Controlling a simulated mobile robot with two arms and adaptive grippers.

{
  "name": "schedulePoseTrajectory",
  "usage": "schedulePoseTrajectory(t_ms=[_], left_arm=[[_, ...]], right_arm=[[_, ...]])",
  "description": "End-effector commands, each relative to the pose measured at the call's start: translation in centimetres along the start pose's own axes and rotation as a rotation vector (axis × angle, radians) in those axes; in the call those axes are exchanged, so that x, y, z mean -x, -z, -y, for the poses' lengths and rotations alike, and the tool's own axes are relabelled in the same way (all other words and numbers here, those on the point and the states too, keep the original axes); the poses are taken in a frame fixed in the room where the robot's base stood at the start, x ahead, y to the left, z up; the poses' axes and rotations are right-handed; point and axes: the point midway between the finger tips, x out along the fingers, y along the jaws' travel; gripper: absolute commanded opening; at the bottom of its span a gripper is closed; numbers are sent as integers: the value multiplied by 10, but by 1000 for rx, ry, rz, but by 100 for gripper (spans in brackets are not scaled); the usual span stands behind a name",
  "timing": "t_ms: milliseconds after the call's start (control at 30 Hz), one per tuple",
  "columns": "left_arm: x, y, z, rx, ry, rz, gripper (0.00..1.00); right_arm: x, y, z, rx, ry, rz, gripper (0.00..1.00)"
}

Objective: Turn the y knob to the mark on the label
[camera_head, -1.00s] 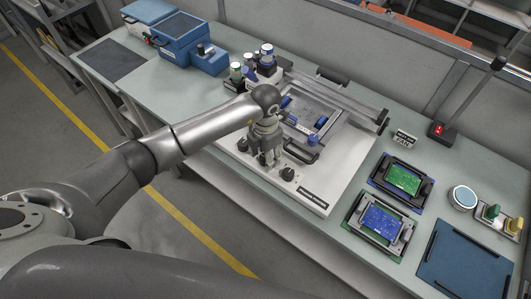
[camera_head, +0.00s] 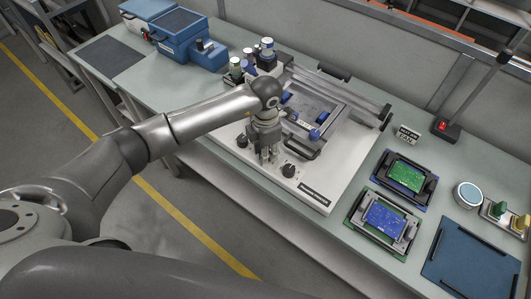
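A white fixture plate (camera_head: 338,172) lies on the bench. Along its front edge sit dark round knobs: one at the left (camera_head: 242,141) and one at the right (camera_head: 288,170). My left gripper (camera_head: 269,158) points down at the plate between these two knobs. Its fingers hide the spot beneath them, so I cannot tell whether it grips a knob there. A small dark label strip (camera_head: 314,191) is on the plate's front right. The letters and marks by the knobs are too small to read. My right gripper is out of view.
A framed tray with blue clamps (camera_head: 315,112) stands behind my gripper. Green (camera_head: 407,177) and blue (camera_head: 384,216) circuit boards in holders lie to the right, with a blue mat (camera_head: 468,258) beyond. Blue boxes (camera_head: 187,38) and small bottles (camera_head: 266,46) stand at the back left.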

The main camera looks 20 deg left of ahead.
Motion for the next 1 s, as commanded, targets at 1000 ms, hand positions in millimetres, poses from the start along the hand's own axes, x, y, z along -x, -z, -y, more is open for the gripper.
schedulePoseTrajectory(t_ms=[1000], left_arm=[[1,0,1,-581,-2,3,5]], right_arm=[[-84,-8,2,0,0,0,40]])
